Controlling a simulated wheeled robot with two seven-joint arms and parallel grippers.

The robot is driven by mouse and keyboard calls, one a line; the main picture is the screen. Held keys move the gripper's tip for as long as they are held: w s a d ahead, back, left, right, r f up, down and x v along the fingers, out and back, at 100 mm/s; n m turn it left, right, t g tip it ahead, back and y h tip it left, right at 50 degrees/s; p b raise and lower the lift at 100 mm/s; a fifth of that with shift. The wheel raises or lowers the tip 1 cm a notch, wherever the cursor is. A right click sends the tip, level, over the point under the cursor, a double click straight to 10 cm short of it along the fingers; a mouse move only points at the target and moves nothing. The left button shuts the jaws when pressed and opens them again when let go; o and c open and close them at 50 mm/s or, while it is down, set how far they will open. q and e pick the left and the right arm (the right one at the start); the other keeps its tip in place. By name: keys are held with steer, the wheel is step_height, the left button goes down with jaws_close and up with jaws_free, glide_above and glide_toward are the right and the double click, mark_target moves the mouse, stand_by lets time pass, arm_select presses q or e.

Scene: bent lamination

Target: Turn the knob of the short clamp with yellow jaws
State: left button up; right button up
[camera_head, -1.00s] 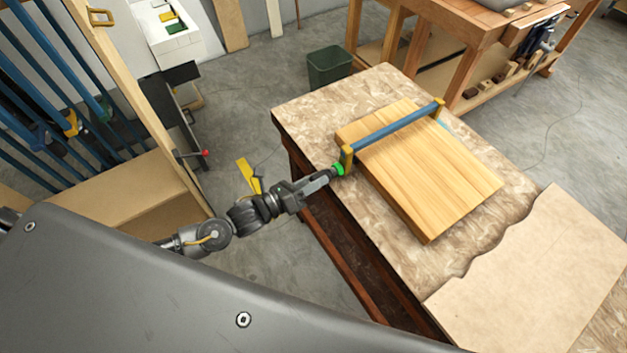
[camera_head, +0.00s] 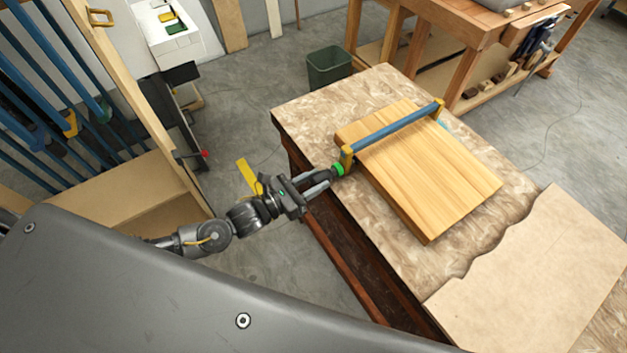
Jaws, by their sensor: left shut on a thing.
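The short clamp (camera_head: 395,126) has a blue bar and yellow jaws. It lies across the far part of a wooden panel (camera_head: 430,180) on the table. One yellow jaw (camera_head: 347,157) is at the panel's left edge and the other (camera_head: 438,110) at its far right. The clamp's green knob (camera_head: 338,170) sticks out left of the near jaw, past the table edge. My left gripper (camera_head: 330,177) comes in from the left and is shut on the knob, its fingers on either side. My right gripper is not in view.
The table (camera_head: 305,115) has a mottled top, with a pale wavy-edged sheet (camera_head: 545,280) at its near right. A dark green bin (camera_head: 329,67) stands behind it. A wooden workbench (camera_head: 470,40) is at the back right. A rack of blue clamps (camera_head: 45,95) stands at the left.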

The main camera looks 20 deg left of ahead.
arm_select(q)
steer(key=shift+r, duration=0.1)
steer(key=o, duration=1)
steer(key=b+v, duration=0.2)
steer(key=v, duration=0.8)
steer(key=shift+s+a, duration=0.25)
steer(key=shift+s, duration=0.05)
